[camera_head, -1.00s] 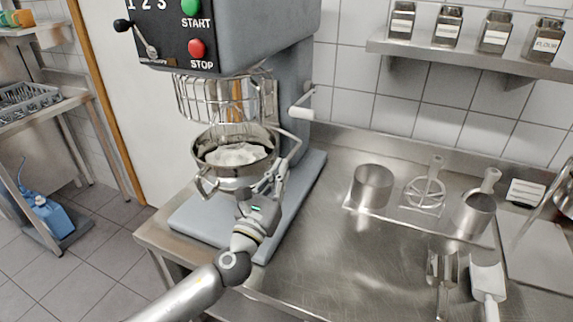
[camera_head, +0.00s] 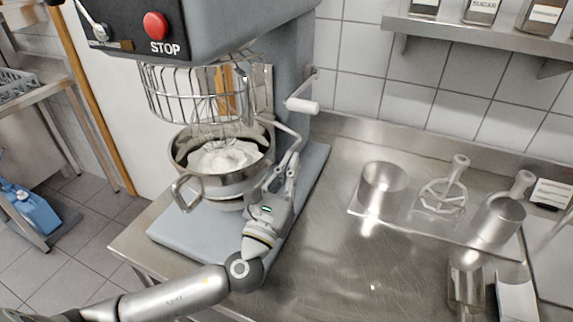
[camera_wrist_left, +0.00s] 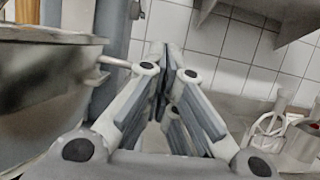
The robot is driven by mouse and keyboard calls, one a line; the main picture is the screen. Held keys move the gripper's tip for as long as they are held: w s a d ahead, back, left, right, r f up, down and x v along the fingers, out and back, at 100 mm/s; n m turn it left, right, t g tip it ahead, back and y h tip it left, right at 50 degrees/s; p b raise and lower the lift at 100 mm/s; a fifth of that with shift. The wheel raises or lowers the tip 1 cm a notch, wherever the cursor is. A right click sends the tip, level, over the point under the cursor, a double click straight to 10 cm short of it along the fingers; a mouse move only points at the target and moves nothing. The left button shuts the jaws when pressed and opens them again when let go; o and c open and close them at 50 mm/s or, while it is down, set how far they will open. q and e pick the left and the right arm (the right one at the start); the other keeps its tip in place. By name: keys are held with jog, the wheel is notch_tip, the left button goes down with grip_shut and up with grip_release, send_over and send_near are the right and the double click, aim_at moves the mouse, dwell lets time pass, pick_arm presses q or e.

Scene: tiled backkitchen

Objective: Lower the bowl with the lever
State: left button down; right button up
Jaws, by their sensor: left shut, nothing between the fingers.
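The steel bowl (camera_head: 185,155) holds white powder and sits in the mixer under the wire guard (camera_head: 165,100), with the whisk reaching down into it. The lever (camera_head: 303,105) is a white grip on a thin crank at the right side of the mixer column. My left gripper (camera_head: 289,166) is shut and empty, beside the bowl's right handle (camera_head: 293,138) and below the lever. I cannot tell whether it touches the handle. In the left wrist view the shut fingers (camera_wrist_left: 160,65) point toward the tiled wall, with the bowl (camera_wrist_left: 45,85) at left. My right gripper is out of view.
The mixer's grey base (camera_head: 185,240) stands on a steel counter (camera_head: 330,240). A steel pot (camera_head: 383,190), a whisk-like tool (camera_head: 440,197), a handled cup (camera_head: 500,215) and scoops (camera_head: 466,283) occupy the right. A shelf with jars (camera_head: 482,10) hangs above. The counter just right of the mixer is clear.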

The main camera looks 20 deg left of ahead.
pick_arm(q)
jog(key=p+x, duration=0.2)
jog(key=x, duration=0.5)
notch_tip(320, 180, up, 11)
jog(key=s+p, duration=0.1)
jog(key=p, duration=0.8)
jog(key=shift+a, duration=0.15)
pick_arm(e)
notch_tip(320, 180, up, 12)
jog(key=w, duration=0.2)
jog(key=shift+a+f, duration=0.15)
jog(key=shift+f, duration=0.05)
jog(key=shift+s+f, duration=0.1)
